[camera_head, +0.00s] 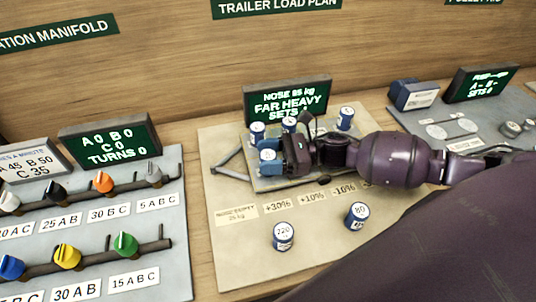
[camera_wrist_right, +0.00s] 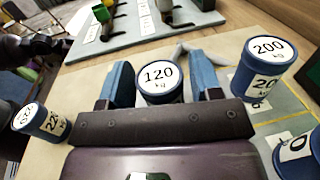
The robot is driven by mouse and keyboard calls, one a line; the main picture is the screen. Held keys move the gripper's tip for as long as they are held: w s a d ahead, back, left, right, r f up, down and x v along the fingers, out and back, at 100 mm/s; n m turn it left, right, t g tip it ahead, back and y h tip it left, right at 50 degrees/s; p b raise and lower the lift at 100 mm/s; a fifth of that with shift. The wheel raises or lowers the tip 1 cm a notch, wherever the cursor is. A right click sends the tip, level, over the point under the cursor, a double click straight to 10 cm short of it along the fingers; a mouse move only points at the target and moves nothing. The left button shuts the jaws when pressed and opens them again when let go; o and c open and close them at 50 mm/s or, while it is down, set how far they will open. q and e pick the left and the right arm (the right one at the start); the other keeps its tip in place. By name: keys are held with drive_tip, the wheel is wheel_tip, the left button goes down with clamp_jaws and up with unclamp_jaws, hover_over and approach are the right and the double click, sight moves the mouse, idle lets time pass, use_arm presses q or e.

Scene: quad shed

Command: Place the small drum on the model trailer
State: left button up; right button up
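Several blue drums with white tops show. A drum marked 120 kg (camera_wrist_right: 160,78) stands between the two blue fingers of my right gripper (camera_wrist_right: 163,84) in the right wrist view; slight gaps seem to show beside it. In the head view this gripper (camera_head: 275,152) is at the left part of the model trailer (camera_head: 235,157), low among the drums, with a drum (camera_head: 270,158) at its fingertips. The trailer is partly hidden by the gripper. Drums marked 220 (camera_head: 283,236) and 80 (camera_head: 357,215) stand on the board in front. My left gripper is not in view.
Other drums (camera_head: 257,131), (camera_head: 345,118) stand at the back of the trailer, and a 200 kg drum (camera_wrist_right: 268,65) is close right of the fingers. A dark sign (camera_head: 287,100) stands behind. A valve panel (camera_head: 90,225) lies left. The board's front left is clear.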

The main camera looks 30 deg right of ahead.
drive_tip(key=shift+o, duration=0.7)
drive_tip(key=shift+r, duration=0.25)
drive_tip(key=b+v, duration=0.1)
drive_tip(key=v, duration=1.1)
drive_tip(key=shift+f, duration=0.1)
